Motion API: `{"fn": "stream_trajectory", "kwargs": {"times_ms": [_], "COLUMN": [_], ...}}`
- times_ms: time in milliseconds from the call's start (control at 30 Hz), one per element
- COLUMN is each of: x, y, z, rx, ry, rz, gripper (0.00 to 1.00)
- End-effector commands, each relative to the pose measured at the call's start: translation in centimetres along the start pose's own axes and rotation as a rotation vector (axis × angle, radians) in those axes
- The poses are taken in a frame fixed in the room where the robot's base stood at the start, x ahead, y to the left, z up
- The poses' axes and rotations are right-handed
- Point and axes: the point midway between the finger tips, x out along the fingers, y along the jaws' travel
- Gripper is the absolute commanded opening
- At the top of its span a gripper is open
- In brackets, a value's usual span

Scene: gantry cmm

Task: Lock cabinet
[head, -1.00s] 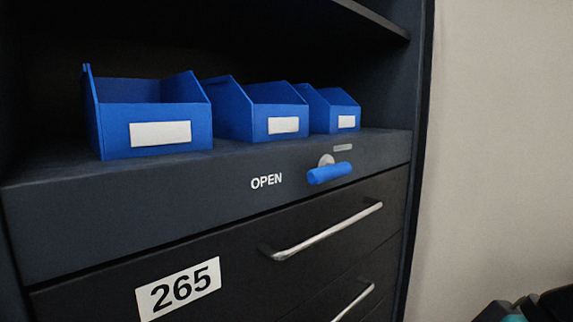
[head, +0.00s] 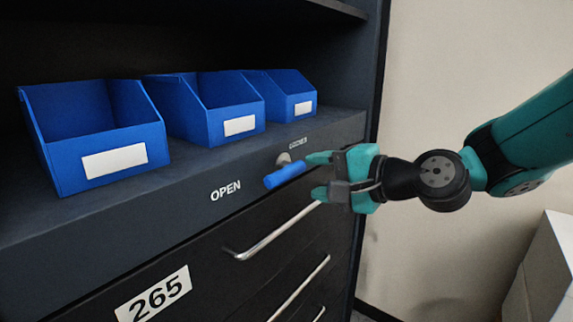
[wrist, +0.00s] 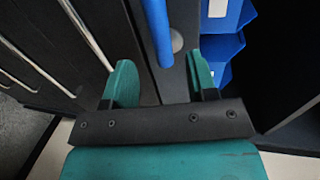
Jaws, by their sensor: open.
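The dark cabinet (head: 95,225) has a blue lever handle (head: 286,174) on its front panel, on a round grey hub (head: 284,158). The handle lies about level and points left, toward the white word OPEN (head: 226,190). A small label sits above the hub, too small to read surely. My teal gripper (head: 318,173) is open at the right end of the handle.
Blue bins (head: 105,137) with white labels stand on the shelf above the panel. Drawers with silver bar handles (head: 280,230) lie below, one marked 265 (head: 153,294). A pale wall (head: 460,70) and a white box (head: 545,270) are at right.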

Motion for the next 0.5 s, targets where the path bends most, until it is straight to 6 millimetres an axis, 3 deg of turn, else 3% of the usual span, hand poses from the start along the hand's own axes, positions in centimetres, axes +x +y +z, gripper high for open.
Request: {"fn": "stream_trajectory", "kwargs": {"times_ms": [233, 500], "x": [5.2, 7.7], "y": [-0.2, -0.1], "z": [0.1, 0.0], "rx": [-0.001, -0.002], "ry": [-0.004, 0.001], "rz": [0.002, 0.001], "gripper": [0.52, 0.52]}}
